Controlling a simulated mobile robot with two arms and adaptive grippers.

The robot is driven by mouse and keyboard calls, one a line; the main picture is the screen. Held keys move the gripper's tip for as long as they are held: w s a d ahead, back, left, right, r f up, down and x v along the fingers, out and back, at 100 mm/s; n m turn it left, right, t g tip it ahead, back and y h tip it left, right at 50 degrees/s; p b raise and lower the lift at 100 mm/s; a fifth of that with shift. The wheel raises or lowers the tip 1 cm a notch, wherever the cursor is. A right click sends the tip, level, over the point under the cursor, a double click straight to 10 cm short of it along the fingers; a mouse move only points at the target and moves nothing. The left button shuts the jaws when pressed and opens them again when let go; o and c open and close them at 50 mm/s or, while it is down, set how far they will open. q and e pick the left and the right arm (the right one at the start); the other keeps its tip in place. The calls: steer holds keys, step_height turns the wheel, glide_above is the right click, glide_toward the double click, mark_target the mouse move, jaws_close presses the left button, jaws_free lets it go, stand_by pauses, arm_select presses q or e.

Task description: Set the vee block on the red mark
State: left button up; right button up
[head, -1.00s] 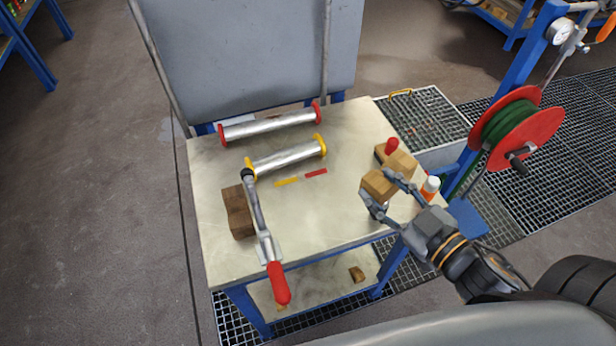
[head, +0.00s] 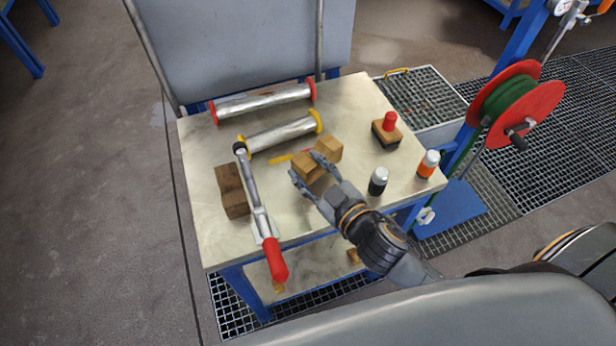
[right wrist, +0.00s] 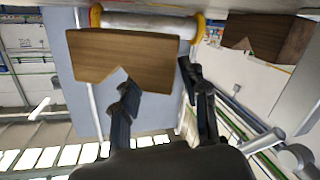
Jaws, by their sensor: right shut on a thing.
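A light wooden vee block (head: 329,149) is in the fingers of my right gripper (head: 307,167), over the middle of the table. In the right wrist view the vee block (right wrist: 120,52) shows its notch facing the fingers. I cannot tell from the head view whether it is clear of the tabletop. The red mark (head: 308,151) is mostly hidden behind the block and fingers; only a sliver shows. The yellow mark (head: 280,158) lies to its left. My left gripper is not in view.
A darker vee block (head: 235,205) and a red-handled tool (head: 262,215) lie at the left. Two flanged vessels (head: 262,103) (head: 280,134) lie behind. A red-knobbed block (head: 386,135), a dark bottle (head: 378,181) and an orange-white bottle (head: 428,164) stand at the right.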

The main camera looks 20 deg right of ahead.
mark_target(310, 182)
steer(key=shift+a+f, duration=0.1)
steer(key=shift+f, duration=1.55)
steer(key=shift+f, duration=0.1)
steer(key=o, duration=1.4)
steer(key=shift+c, duration=0.2)
